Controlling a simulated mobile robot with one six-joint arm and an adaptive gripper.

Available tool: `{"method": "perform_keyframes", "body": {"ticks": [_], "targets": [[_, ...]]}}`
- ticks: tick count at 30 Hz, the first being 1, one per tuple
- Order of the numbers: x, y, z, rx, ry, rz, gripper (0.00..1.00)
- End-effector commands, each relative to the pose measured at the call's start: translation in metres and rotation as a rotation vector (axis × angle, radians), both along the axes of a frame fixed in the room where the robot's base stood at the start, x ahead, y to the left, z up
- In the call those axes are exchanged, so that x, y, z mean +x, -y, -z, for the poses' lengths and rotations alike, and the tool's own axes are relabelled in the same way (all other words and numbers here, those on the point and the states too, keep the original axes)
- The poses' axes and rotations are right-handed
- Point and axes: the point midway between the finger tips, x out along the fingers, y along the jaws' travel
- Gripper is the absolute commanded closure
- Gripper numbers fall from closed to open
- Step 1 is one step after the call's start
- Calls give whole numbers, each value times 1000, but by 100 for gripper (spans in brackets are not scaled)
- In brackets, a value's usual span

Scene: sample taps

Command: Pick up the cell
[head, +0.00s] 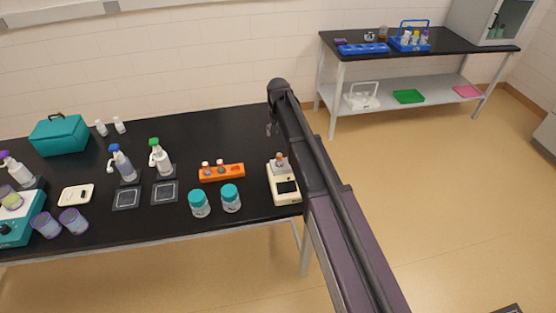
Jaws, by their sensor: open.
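A small vial with an orange-red cap, which looks like the cell (280,158), stands upright in the top of a cream-coloured meter (284,187) at the right end of the black bench. Two similar capped vials (205,168) (221,166) stand in an orange rack (232,174) to its left. My arm reaches up from the lower right, passing just right of the meter. My gripper (271,129) shows only in small part below the arm's far end, behind and above the meter. It is open and apart from the cell.
Two teal-lidded jars (199,205) (230,199) stand in front of the rack. Spray bottles (160,159), dark mats (165,192), purple-tinted cups (73,221) and a teal case (60,135) are farther left. A second table (440,43) stands behind right. The bench behind the rack is clear.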

Motion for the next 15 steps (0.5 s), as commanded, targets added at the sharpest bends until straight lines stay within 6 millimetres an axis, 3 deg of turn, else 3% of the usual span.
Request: {"method": "perform_keyframes", "body": {"ticks": [15], "targets": [[0,-1,6,0,0,-1,18]]}}
